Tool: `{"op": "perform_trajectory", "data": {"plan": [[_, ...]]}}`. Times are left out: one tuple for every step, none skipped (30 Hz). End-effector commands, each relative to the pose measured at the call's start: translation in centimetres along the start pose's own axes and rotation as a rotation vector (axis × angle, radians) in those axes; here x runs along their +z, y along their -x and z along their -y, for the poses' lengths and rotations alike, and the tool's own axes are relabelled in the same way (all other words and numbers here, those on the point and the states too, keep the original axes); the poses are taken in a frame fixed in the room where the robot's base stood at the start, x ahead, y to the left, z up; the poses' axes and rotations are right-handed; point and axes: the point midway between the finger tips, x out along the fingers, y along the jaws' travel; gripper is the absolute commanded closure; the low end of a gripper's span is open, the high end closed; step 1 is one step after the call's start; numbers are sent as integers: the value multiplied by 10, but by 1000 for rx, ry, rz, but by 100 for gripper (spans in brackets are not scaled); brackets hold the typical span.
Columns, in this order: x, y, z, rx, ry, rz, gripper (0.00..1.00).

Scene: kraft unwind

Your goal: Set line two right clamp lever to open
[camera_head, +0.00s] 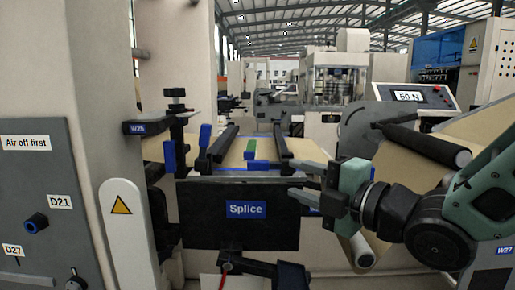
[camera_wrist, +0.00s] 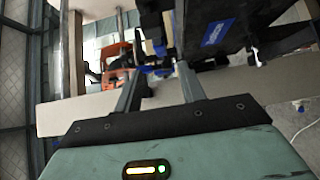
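The splice table stands ahead in the head view, its dark front panel (camera_head: 210,225) carrying a blue "Splice" label (camera_head: 246,209). One blue lever handle (camera_head: 205,135) stands upright at the table's left side. Another blue handle (camera_head: 264,165) lies flat across the table near the right black clamp bar (camera_head: 281,146). I cannot tell for sure which line these belong to. My gripper (camera_head: 300,181) is at the table's right front corner, right of the flat handle and apart from it. Its fingers are parted and empty. The wrist view also shows the open fingers (camera_wrist: 160,85).
A roller with kraft web (camera_head: 400,180) and a tension display (camera_head: 408,96) stand at right. A W25 post (camera_head: 136,128) and a grey "Air off first" panel (camera_head: 35,190) stand at left. A black bracket (camera_head: 265,268) sticks out below the front panel.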

Motion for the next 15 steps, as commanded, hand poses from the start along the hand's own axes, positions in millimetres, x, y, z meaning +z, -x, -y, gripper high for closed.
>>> {"op": "perform_trajectory", "data": {"plan": [[-1, -13, -2, -2, -2, -3, 60], [-1, -19, -1, -2, -3, -3, 60], [-1, -28, -1, -3, -2, -3, 60], [-1, -34, -1, -1, -2, -3, 60], [-1, -40, 0, -1, -2, -3, 60], [-1, -49, -1, 0, -1, -3, 60], [-1, -55, 0, -1, -2, -3, 60], [-1, -61, 0, -1, -2, -2, 60], [0, -69, 0, -1, -2, -1, 60], [0, -74, 0, -1, -1, -1, 60], [0, -80, 0, -1, -1, -2, 60], [-1, -86, 0, 0, -1, -2, 60], [-1, -91, 0, 0, -1, -2, 60], [0, -95, 0, 0, -1, -1, 60], [0, -100, -1, 1, -1, -1, 60]]}}
